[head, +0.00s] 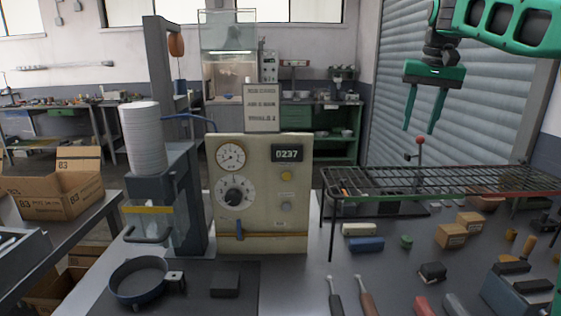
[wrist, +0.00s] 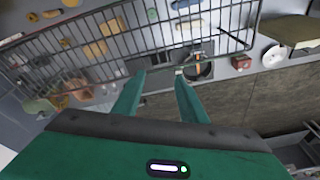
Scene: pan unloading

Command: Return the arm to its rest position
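My gripper (head: 421,122) hangs at the upper right of the head view, fingers pointing down above the wire rack. Its green fingers are apart with nothing between them. In the wrist view, my gripper (wrist: 159,74) also shows its two fingertips apart and empty, with the rack beyond them. The dark round pan (head: 140,281) sits on the dark mat at the lower left of the head view, well away from my gripper.
The black wire rack (head: 440,181) stands over the right of the table; it also crosses the wrist view (wrist: 120,40). A red-knobbed rod (head: 419,141) shows just below my fingers. A beige gauge panel (head: 262,192) stands mid-table. Small boxes and tools lie at right.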

